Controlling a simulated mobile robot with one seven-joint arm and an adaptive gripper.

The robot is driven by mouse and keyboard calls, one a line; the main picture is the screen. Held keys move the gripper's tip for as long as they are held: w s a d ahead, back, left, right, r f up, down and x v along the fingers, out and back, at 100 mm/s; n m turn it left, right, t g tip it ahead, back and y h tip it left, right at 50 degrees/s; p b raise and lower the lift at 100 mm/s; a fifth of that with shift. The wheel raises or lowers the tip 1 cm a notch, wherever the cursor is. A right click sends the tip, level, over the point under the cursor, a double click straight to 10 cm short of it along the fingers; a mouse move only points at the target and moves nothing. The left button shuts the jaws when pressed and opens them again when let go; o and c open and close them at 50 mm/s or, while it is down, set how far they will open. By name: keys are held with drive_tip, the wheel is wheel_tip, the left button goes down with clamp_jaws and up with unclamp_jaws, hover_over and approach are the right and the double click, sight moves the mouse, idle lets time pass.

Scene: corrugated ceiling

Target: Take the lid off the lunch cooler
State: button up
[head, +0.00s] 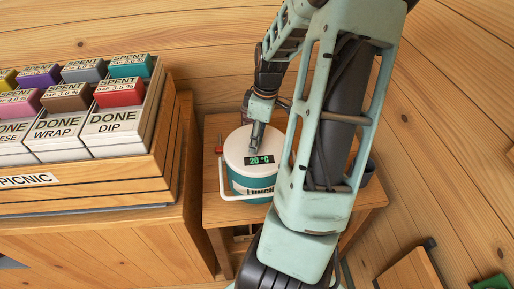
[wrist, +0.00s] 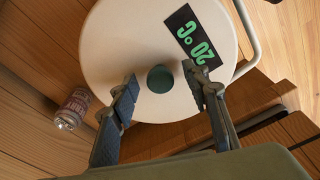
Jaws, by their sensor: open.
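The lunch cooler (head: 250,183) is a teal tub with a white handle, standing on a small wooden table. Its round cream lid (head: 240,146) is on top and carries a dark display reading 20 °C. The lid (wrist: 118,52) fills the upper middle of the wrist view, with a dark green knob (wrist: 160,79) on it. My gripper (head: 255,151) is over the lid. In the wrist view my gripper (wrist: 160,84) is open, with one finger on each side of the knob and gaps showing. Whether the fingertips touch the lid I cannot tell. My arm hides the cooler's right side in the head view.
The small table (head: 219,208) has little free room around the cooler. A can (wrist: 73,109) lies or stands beside the cooler in the wrist view. A wooden PICNIC crate (head: 95,184) with several labelled boxes stands at the left.

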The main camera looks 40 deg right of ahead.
drive_tip(key=shift+a+f, duration=0.1)
drive_tip(key=shift+f, duration=0.3)
drive_tip(key=shift+c, duration=0.2)
clamp_jaws()
drive_tip(key=shift+r, duration=0.2)
